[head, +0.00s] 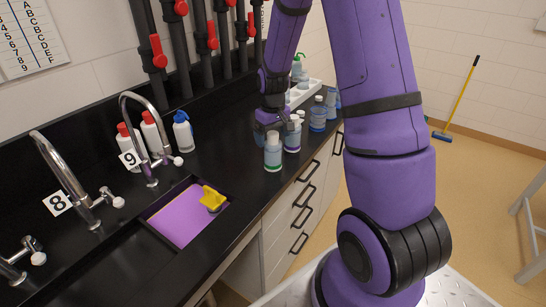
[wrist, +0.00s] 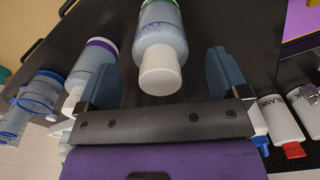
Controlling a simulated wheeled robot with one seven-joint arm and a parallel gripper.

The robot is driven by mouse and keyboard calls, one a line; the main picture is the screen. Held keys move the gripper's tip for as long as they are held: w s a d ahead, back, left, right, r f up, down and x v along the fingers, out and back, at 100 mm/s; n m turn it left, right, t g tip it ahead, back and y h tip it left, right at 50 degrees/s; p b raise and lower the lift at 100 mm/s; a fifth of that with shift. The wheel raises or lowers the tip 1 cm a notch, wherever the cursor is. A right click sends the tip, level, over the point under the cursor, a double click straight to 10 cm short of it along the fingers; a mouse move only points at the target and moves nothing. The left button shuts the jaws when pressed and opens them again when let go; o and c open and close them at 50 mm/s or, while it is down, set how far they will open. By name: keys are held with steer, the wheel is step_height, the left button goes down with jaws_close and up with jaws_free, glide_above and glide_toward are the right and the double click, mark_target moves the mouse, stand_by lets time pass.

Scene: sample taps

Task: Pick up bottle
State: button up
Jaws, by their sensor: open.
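A clear bottle of pale blue liquid with a white cap and a green band (head: 273,155) stands on the black counter near its front edge. In the wrist view this green-banded bottle (wrist: 161,35) shows between my two finger pads, its white cap toward the camera. My gripper (head: 268,120) is open, above and just behind that bottle in the head view. In the wrist view the open gripper (wrist: 164,72) has a pad on each side of the bottle, with a gap visible on both sides. A purple-banded bottle (head: 292,138) stands close by; it also shows left of the left pad (wrist: 92,65).
Blue-banded bottles (head: 318,115) stand farther along the counter, by a white tray (head: 312,88). White bottles with red tops (head: 151,135) and a blue-topped spray bottle (head: 183,132) stand by the taps. A sink (head: 185,218) with a yellow item (head: 212,198) lies left.

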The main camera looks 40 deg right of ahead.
steer(key=shift+f, duration=1.15)
steer(key=c, duration=1.4)
steer(key=shift+c, duration=0.2)
steer(key=shift+r, duration=0.25)
